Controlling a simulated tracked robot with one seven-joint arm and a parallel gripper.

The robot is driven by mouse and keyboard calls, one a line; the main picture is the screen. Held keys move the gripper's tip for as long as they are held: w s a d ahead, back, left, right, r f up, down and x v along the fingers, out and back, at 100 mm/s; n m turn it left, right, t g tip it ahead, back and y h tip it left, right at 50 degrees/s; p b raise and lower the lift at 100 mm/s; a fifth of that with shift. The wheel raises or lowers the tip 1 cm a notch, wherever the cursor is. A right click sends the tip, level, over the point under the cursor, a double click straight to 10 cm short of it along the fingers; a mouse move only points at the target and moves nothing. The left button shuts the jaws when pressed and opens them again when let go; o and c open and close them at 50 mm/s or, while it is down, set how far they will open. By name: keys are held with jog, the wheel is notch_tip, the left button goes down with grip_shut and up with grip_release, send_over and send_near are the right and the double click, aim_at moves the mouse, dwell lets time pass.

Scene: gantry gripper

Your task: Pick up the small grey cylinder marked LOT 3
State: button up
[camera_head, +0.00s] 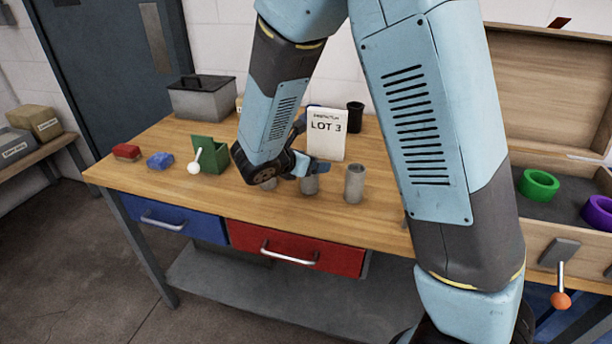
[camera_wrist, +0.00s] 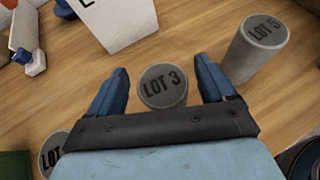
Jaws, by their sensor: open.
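The small grey cylinder marked LOT 3 (camera_wrist: 163,86) stands upright on the wooden bench, its top label facing the wrist camera. My gripper (camera_wrist: 160,78) is open, with one blue finger on each side of this cylinder and a visible gap on both sides. In the head view the cylinder (camera_head: 310,186) shows below my gripper (camera_head: 311,166), which partly covers its top. I cannot tell how far down the fingers reach. A grey cylinder marked LOT 5 (camera_wrist: 256,48) stands to the right, also seen in the head view (camera_head: 354,184). Another grey cylinder (camera_wrist: 50,152) is partly hidden at lower left.
A white LOT 3 card (camera_head: 327,132) stands behind the cylinders, with a black cup (camera_head: 355,116) beyond. A green box (camera_head: 210,160), a blue block (camera_head: 160,160) and a red block (camera_head: 126,152) lie left. An open wooden case (camera_head: 545,228) is at right.

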jog(key=shift+c, duration=0.4)
jog(key=c, duration=1.3)
jog(key=shift+r, duration=0.1)
jog(key=shift+c, duration=0.2)
